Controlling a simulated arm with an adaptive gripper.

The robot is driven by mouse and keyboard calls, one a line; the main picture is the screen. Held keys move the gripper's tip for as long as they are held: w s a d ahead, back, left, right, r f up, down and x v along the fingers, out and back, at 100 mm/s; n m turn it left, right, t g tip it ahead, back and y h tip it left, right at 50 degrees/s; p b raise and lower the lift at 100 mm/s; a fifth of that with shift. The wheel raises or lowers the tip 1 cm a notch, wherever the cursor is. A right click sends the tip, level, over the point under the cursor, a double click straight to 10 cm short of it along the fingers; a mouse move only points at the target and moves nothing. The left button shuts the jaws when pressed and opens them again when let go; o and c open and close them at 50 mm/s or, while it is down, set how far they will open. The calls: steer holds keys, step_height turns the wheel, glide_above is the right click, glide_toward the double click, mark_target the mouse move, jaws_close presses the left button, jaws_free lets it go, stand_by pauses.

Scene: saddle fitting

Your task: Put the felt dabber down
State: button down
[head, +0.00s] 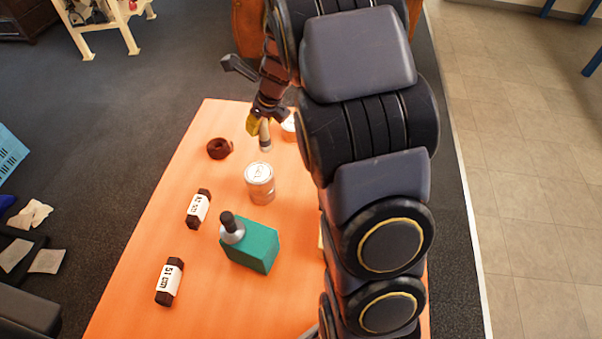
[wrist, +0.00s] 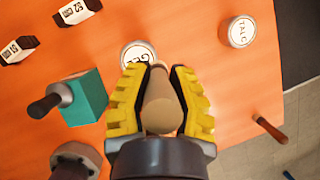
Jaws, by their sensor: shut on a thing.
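My gripper (head: 259,125) is near the far end of the orange table in the head view. In the wrist view its yellow fingers (wrist: 160,100) are closed on the felt dabber (wrist: 161,103), a tan, rounded piece. In the head view the dabber (head: 265,137) hangs from the fingers with its pale end downward, beyond the white tin. I cannot tell whether its end touches the table. The fingers hide part of the dabber.
A white tin (head: 260,182) stands nearby; a talc tin (wrist: 242,32) stands farther off. A brown roll (head: 220,148) lies to the left. A teal block (head: 255,248) holds a black-handled tool (head: 230,226). Two labelled dark bars (head: 199,209) (head: 170,282) lie left.

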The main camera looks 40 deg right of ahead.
steer(key=s+d+m+h, duration=0.1)
steer(key=s+d+m, duration=0.2)
steer(key=d, duration=0.7)
steer(key=shift+w+a+f, duration=0.1)
steer(key=shift+w+f, duration=0.1)
steer(key=shift+f, duration=3.5)
steer(key=shift+w+f, duration=0.15)
steer(key=shift+f, duration=3.5)
steer(key=c, duration=1)
jaws_free()
steer(key=shift+f, duration=0.1)
steer(key=shift+o, duration=0.2)
